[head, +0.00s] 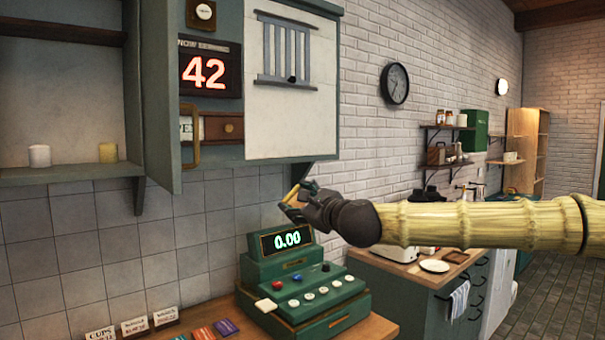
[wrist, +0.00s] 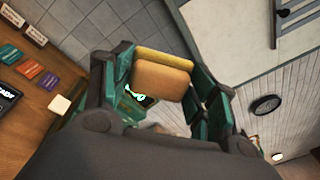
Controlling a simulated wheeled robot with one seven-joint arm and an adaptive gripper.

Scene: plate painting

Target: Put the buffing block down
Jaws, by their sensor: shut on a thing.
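The buffing block (wrist: 162,80) is tan with a yellow strip along its far edge in the wrist view. My gripper (wrist: 160,68) is shut on it, with a dark green finger on either side. In the head view my gripper (head: 297,196) holds the block (head: 291,192) in the air, above the green cash register (head: 318,312) and below the wall cabinet. Only a thin yellowish part of the block shows there. Nothing is seen supporting the block from below.
The register stands on a wooden counter (head: 376,331), with coloured cards (head: 203,333) and small signs (head: 133,326) to its left. An open shelf (head: 70,173) at the left holds two small jars. The wall cabinet (head: 228,152) with its handle hangs close above my gripper.

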